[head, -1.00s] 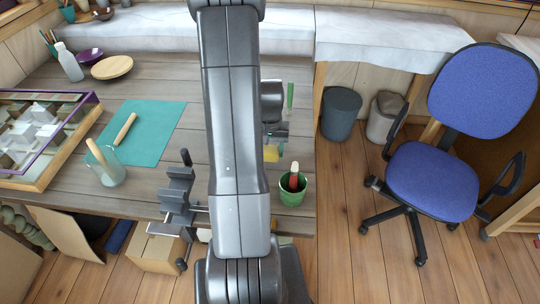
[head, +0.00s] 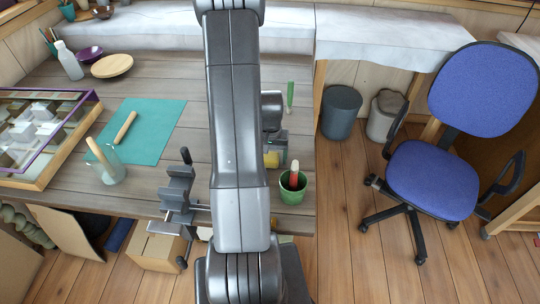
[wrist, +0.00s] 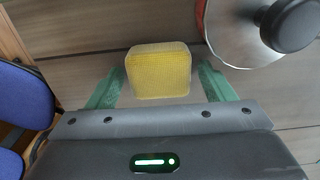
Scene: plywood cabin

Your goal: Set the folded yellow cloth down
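The folded yellow cloth (wrist: 158,72) is a small, thick block with rounded corners. In the wrist view it sits between the two green fingers of my gripper (wrist: 160,80), with a narrow gap on each side, so the gripper looks open around it. In the head view the cloth (head: 271,160) shows only in part beside my arm, over the right part of the grey wooden workbench (head: 150,190). It appears to lie on the bench top. My gripper (head: 278,150) is mostly hidden there by my arm.
A green pot (head: 291,194) with a red-topped thing in it stands close by at the bench's front right. A glass lid with a black knob (wrist: 292,24) is near the cloth. A green-handled tool (head: 290,95) lies behind. A clamp (head: 178,190) is at the front edge.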

